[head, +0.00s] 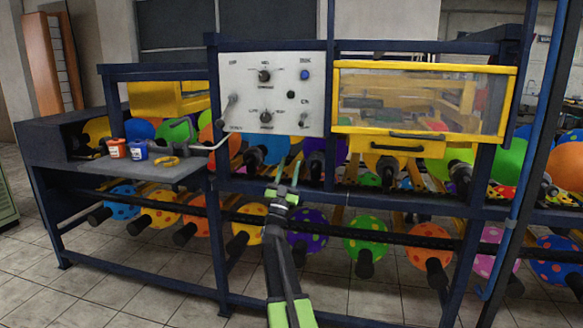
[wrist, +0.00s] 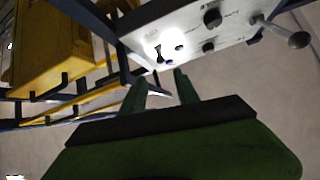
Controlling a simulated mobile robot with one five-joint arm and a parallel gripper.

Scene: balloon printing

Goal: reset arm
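My gripper (head: 289,170) is raised in front of the balloon printing machine, just below the control panel (head: 250,95) in the head view. Its two fingers point up and stand apart, with nothing between them. In the wrist view the gripper (wrist: 160,82) also shows two separated dark fingers, with the control panel (wrist: 225,25) beyond them, lit by a bright spot. The panel carries dark knobs, a blue button (head: 305,75) and levers. My gripper looks apart from the panel.
A yellow-framed clear cover (head: 420,95) is right of the panel. Rows of spotted balloons hang along dark blue rails. Tiled floor (head: 130,295) is clear in front.

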